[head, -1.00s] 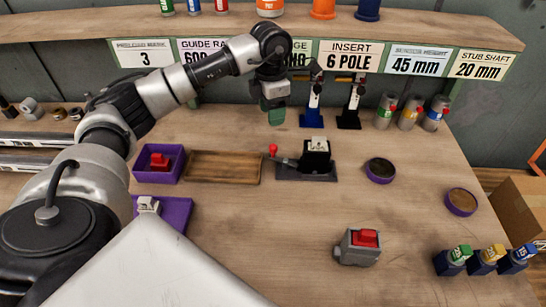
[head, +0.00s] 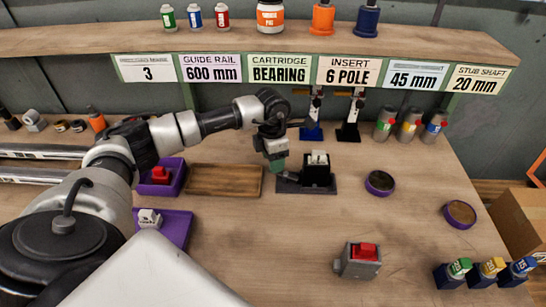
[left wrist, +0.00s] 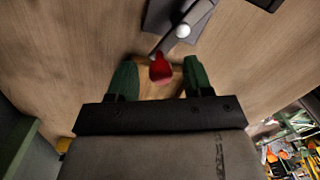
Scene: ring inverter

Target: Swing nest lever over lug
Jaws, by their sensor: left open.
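The nest (head: 317,175) is a black block on a dark base plate, with a pale part on top. Its lever (head: 289,177) sticks out to the left, and my gripper hides the red knob in the head view. My left gripper (head: 277,168) is over the lever's end, fingers pointing down. In the left wrist view, the red knob (left wrist: 160,69) lies between the tips of the open green fingers of my left gripper (left wrist: 158,78). I cannot tell whether a finger touches it. I cannot pick out the lug. My right gripper is out of view.
A wooden tray (head: 224,194) and purple bins (head: 176,229) lie left of the nest. Blue (head: 312,128) and black (head: 349,126) tool stands are behind it. A grey block with a red top (head: 358,262) stands in front. The table between is clear.

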